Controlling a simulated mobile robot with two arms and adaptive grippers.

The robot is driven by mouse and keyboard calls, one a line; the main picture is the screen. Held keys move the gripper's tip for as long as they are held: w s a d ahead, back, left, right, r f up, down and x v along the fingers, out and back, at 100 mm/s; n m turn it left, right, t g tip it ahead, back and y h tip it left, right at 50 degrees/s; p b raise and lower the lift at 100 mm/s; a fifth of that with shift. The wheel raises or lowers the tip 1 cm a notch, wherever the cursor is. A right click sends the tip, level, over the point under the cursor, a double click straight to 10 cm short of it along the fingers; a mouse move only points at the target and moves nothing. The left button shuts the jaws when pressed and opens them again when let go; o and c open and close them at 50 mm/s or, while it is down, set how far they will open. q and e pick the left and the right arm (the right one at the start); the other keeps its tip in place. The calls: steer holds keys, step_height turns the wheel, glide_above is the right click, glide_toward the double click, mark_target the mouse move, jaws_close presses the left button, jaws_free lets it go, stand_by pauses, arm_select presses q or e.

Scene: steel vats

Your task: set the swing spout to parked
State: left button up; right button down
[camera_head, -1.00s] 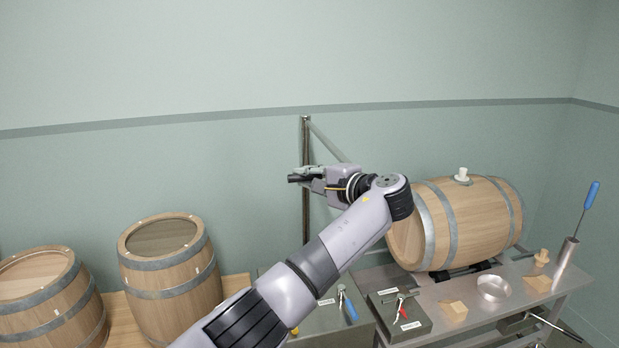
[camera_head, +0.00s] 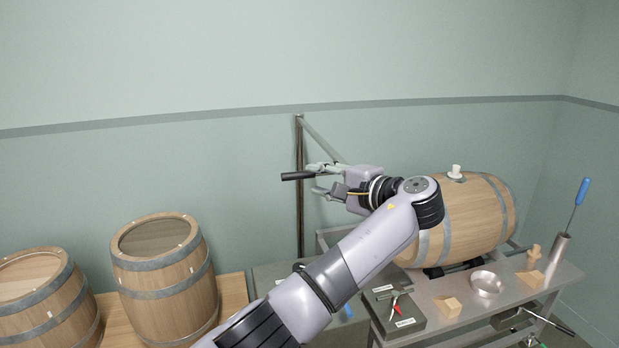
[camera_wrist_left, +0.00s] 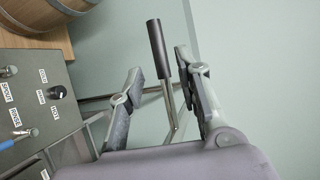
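The swing spout shows in the head view as a tall steel post (camera_head: 299,215) with a thin arm (camera_head: 322,139) slanting right from its top. A black grip (camera_head: 297,176) points left from my left gripper (camera_head: 322,180). In the left wrist view the black grip (camera_wrist_left: 159,48) is on a metal rod and sits between the spread fingers of my left gripper (camera_wrist_left: 160,98), with gaps on both sides. The left gripper is open. How the rod joins the spout is hidden. My right gripper is not in view.
A lying barrel (camera_head: 467,221) rests on a steel table (camera_head: 455,320) to the right. Two upright barrels (camera_head: 164,272) (camera_head: 45,302) stand left. A panel with labels and a black knob (camera_wrist_left: 57,92) is at left in the wrist view. Wall space above is clear.

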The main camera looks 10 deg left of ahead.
arm_select(q)
steer(key=shift+s+d, duration=0.3)
steer(key=shift+d, duration=0.05)
steer(key=shift+c, duration=0.3)
